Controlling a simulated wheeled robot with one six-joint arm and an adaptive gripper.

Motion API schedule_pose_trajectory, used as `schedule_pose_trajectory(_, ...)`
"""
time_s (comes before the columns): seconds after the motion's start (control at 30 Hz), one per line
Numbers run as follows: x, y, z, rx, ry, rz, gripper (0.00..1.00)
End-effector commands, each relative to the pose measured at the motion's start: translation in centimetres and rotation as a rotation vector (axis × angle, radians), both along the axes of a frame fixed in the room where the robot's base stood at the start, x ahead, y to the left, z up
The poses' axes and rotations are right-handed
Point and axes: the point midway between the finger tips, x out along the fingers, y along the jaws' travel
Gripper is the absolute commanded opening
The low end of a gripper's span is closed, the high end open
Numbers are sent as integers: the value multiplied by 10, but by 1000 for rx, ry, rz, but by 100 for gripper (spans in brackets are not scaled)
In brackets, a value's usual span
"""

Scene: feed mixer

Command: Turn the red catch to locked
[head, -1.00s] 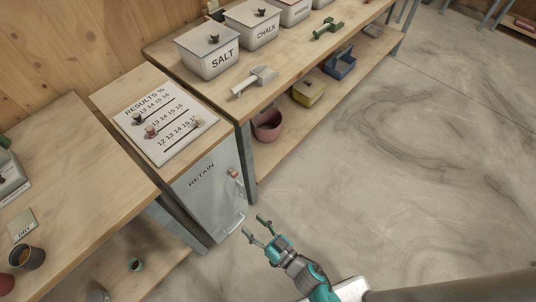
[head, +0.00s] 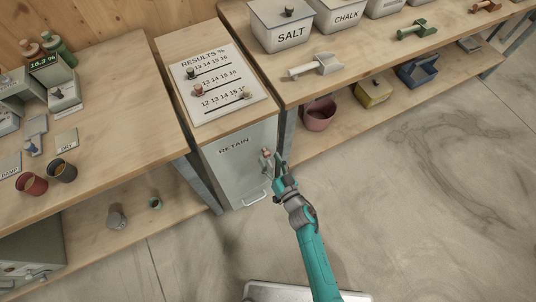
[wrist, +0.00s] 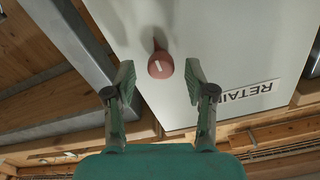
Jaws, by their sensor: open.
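The red catch (head: 266,153) is on the front of the grey RETAIN cabinet (head: 232,172), near the right edge of its door. In the wrist view the red catch (wrist: 160,64) shows a round hub with a pale line and a short lever. My gripper (head: 272,166) is in front of the cabinet door, close to the catch. In the wrist view my gripper (wrist: 157,80) is open, with one finger on each side of the hub and visible gaps between. I cannot tell how near the fingertips are in depth.
A metal handle (head: 255,198) is low on the cabinet door. The results board (head: 215,82) lies on the cabinet top. Benches stand on both sides, with a pink pot (head: 319,115) on the right lower shelf. The floor (head: 420,220) to the right is clear.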

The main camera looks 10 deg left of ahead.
Motion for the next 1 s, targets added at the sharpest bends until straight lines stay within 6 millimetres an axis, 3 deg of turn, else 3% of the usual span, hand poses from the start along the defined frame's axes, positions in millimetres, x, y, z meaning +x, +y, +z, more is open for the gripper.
schedule_pose_trajectory(0.2,18,12,0,0,1,0,55)
schedule_pose_trajectory(0.57,22,14,0,0,0,-1,55)
schedule_pose_trajectory(0.8,21,14,0,0,0,-1,0)
schedule_pose_trajectory(1.0,21,14,0,-3,-2,-1,0)
